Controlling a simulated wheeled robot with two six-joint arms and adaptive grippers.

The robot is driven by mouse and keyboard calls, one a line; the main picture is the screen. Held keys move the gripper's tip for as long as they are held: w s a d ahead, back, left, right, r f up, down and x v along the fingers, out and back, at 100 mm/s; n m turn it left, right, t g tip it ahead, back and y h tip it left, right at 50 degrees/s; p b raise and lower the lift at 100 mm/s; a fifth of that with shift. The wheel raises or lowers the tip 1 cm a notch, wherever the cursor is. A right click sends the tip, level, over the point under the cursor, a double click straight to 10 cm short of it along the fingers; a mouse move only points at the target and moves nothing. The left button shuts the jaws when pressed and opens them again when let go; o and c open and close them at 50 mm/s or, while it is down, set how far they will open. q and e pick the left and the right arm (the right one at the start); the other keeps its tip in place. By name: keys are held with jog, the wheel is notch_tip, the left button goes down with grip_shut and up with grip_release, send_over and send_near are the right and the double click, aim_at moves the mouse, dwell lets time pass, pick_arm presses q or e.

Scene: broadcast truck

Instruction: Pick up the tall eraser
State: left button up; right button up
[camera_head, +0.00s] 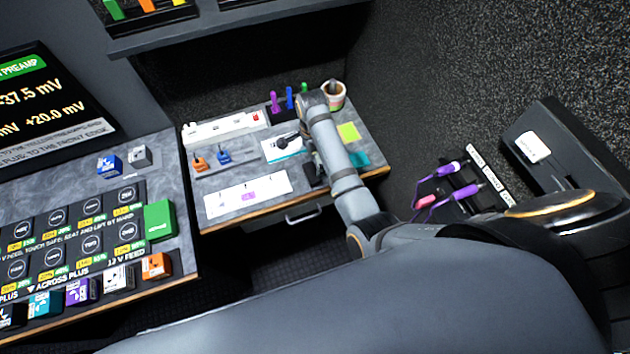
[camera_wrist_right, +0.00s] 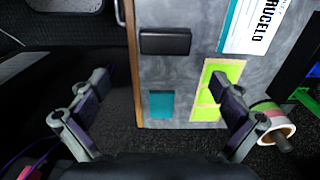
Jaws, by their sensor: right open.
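A dark, rounded block (camera_wrist_right: 165,41), which looks like the eraser, rests near the front wooden edge of the grey desk. In the head view a dark block (camera_head: 313,174) shows beside my right forearm, partly covered by it. From these views I cannot tell its height. My right gripper (camera_wrist_right: 164,92) is open and empty, its two fingers wide apart. In the wrist view the block lies beyond the fingertips, between their lines. In the head view my right arm hides most of this gripper. My left gripper is not in view.
A teal note (camera_wrist_right: 161,104) and yellow-green notes (camera_wrist_right: 215,90) lie near the block. A printed card (camera_wrist_right: 255,22) lies farther in. A tape roll or cup (camera_wrist_right: 270,122) stands near the right finger. A dark wall (camera_head: 420,80) borders the desk. A panel desk (camera_head: 180,180) is at left.

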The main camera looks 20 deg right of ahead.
send_over(312, 172)
notch_tip(312, 172, down, 5)
jog(key=shift+s+d, duration=0.1)
jog(key=shift+s, duration=0.05)
jog(key=shift+s+f+p, duration=0.15)
jog(key=shift+f+p, duration=0.2)
jog(key=shift+f, duration=0.1)
jog(key=f, duration=0.5)
jog(key=shift+w, duration=0.3)
jog(key=shift+r, duration=0.1)
jog(key=c, duration=1.1)
jog(key=shift+o, duration=0.2)
